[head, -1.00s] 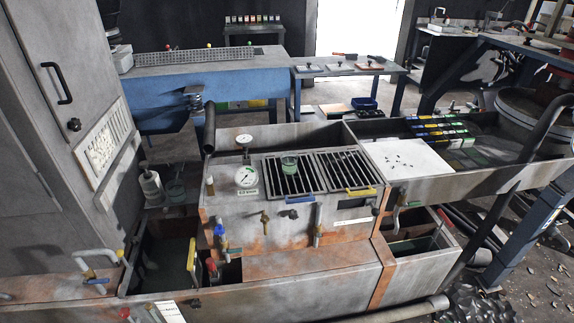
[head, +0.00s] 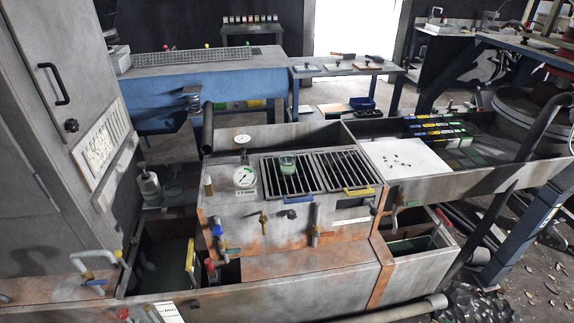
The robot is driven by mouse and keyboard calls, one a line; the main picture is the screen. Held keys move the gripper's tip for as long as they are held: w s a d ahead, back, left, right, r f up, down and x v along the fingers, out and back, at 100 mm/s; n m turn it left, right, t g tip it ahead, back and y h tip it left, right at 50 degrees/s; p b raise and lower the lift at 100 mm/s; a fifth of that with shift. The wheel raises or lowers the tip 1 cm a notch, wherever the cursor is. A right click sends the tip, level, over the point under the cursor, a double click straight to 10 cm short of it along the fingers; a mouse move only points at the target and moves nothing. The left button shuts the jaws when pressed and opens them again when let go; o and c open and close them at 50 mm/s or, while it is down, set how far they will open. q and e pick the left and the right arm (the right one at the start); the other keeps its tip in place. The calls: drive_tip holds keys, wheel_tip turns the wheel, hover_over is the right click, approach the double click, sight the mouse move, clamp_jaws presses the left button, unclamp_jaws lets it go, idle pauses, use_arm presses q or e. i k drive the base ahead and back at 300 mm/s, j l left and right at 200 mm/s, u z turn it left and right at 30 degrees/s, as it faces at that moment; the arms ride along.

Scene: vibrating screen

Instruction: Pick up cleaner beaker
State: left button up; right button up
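A clear beaker with green contents (head: 288,166) stands upright on the left dark grate (head: 268,180) of the grey, rust-edged machine. A second, dim glass vessel (head: 174,186) that looks like a beaker stands on the low ledge to the left, beside a pale bottle (head: 149,188). I cannot tell from the picture which one is the cleaner beaker. Neither of my grippers is in the head view.
A round gauge (head: 245,177) and several taps sit left of the grate and on the machine's front. A white board (head: 405,158) with small dark bits lies at the right. A tall grey cabinet (head: 50,130) bounds the left side.

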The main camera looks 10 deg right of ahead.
sight(288, 164)
drive_tip(key=i+l+u, duration=0.15)
drive_tip(key=l+u, duration=0.15)
drive_tip(key=i+l+u, duration=0.15)
drive_tip(key=l+u, duration=0.2)
drive_tip(key=l, duration=0.2)
drive_tip(key=l+u, duration=0.3)
drive_tip(key=i+l, duration=0.05)
drive_tip(key=l, duration=0.05)
